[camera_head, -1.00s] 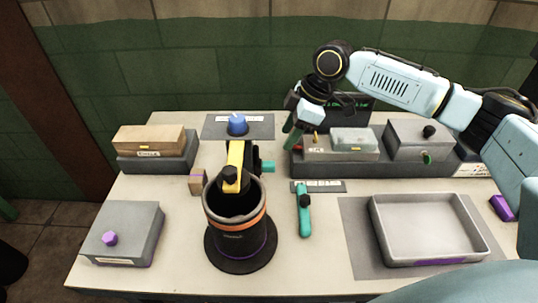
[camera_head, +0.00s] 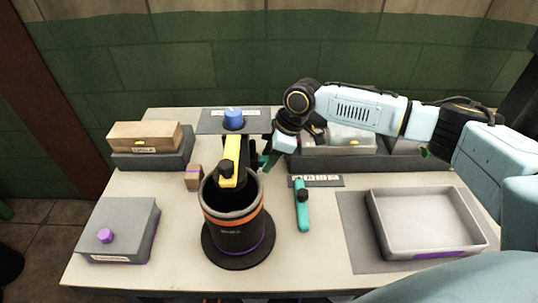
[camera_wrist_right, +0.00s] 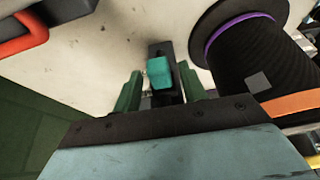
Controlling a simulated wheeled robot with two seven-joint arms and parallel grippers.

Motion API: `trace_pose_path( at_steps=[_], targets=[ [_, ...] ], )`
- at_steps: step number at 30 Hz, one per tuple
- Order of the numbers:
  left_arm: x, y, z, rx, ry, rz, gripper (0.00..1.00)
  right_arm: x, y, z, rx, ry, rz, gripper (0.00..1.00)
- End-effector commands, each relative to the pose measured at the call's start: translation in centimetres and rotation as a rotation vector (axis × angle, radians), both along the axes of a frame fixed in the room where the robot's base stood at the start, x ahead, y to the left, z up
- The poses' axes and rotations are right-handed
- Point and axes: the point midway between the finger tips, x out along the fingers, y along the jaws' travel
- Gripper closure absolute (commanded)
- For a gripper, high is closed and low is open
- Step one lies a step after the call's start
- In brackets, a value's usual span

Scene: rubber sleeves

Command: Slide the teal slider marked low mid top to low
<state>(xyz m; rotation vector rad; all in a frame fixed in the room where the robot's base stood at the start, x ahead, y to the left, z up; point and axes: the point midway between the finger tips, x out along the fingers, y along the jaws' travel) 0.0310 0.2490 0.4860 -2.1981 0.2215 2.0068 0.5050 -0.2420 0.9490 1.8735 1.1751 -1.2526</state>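A teal slider knob (camera_wrist_right: 160,73) sits on a dark post (camera_wrist_right: 162,50) in the right wrist view. In the head view the post stands behind the black canister, and my gripper largely hides the knob. My right gripper (camera_head: 266,160) has come down to it from the right. In the right wrist view its green fingers (camera_wrist_right: 159,90) are apart, one on each side of the knob, with a visible gap on the left. I cannot read any low, mid or top marks. My left gripper is not in view.
A black canister (camera_head: 238,235) with an orange band and a yellow-and-black part stands close in front. A teal handle (camera_head: 302,208), a blue knob (camera_head: 233,119), a small wooden block (camera_head: 194,177) and a grey tray (camera_head: 376,222) are around.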

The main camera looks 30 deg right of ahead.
Motion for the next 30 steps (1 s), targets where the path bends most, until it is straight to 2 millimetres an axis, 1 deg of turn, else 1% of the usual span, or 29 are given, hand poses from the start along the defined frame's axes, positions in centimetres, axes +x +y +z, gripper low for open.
trace_pose_path(
  at_steps=[1,9,16,19,21,24,30],
  targets=[
    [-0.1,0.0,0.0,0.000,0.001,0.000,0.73,0.0,0.0,0.0,0.000,0.000,0.000,0.65],
    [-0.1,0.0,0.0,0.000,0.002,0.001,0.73,0.0,0.0,0.0,0.000,0.000,0.000,1.00],
    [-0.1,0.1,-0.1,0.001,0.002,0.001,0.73,0.0,0.0,-0.2,0.000,0.001,0.000,1.00],
    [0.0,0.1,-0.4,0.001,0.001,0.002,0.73,0.0,0.1,-1.4,0.003,0.003,0.002,1.00],
    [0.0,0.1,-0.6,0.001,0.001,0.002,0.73,-0.1,0.1,-2.7,0.002,0.005,0.000,1.00],
    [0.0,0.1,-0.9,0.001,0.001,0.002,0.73,0.0,0.1,-4.1,0.004,0.003,0.001,1.00],
    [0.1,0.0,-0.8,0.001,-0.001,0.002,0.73,-0.1,0.1,-4.4,0.001,0.002,0.001,1.00]
  ],
)
